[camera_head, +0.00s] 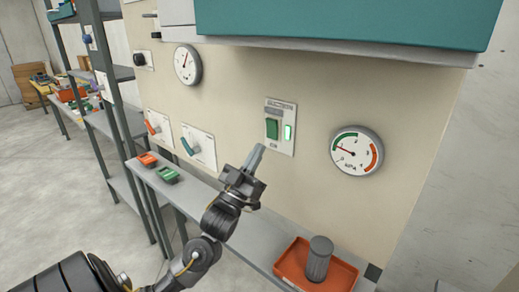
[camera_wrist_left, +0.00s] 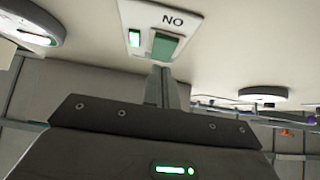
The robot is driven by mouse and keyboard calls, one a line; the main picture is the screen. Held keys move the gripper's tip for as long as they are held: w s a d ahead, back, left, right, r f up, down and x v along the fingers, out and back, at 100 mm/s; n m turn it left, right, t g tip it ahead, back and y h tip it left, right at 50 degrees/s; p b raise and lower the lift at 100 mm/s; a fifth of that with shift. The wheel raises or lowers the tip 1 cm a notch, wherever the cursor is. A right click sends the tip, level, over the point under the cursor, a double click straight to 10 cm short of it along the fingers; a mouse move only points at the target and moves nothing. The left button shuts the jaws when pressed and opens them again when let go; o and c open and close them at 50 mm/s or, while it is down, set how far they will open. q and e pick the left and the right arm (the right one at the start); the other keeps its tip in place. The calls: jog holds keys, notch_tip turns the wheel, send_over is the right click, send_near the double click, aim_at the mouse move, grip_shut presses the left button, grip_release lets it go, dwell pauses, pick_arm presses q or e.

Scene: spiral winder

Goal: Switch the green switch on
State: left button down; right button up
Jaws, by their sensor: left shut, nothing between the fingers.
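The green switch (camera_head: 272,128) is a rocker on a light plate on the beige panel, with a lit green lamp (camera_head: 289,132) to its right. In the left wrist view the switch (camera_wrist_left: 165,48) is just beyond my fingertips, with the lit lamp (camera_wrist_left: 134,39) beside it and the letters "NO" upside to the rocker. My left gripper (camera_head: 257,151) is shut and empty, with its tips just below and left of the rocker. In the left wrist view the shut fingers (camera_wrist_left: 160,75) end near the rocker's edge; I cannot tell whether they touch it. My right gripper is not in view.
A red-and-green gauge (camera_head: 356,151) is right of the switch, a white gauge (camera_head: 187,64) upper left. Red (camera_head: 152,127) and teal (camera_head: 189,147) levers are on the left. Below, a grey ledge bears an orange tray (camera_head: 288,262) with a grey cylinder (camera_head: 319,259).

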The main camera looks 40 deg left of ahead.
pick_arm(q)
jog(key=f+b+v, duration=0.1)
jog(key=b+v, duration=0.3)
jog(key=v, duration=0.6)
jog(key=shift+w+b, duration=0.35)
jog(key=shift+b, duration=0.05)
jog(key=shift+w, duration=0.1)
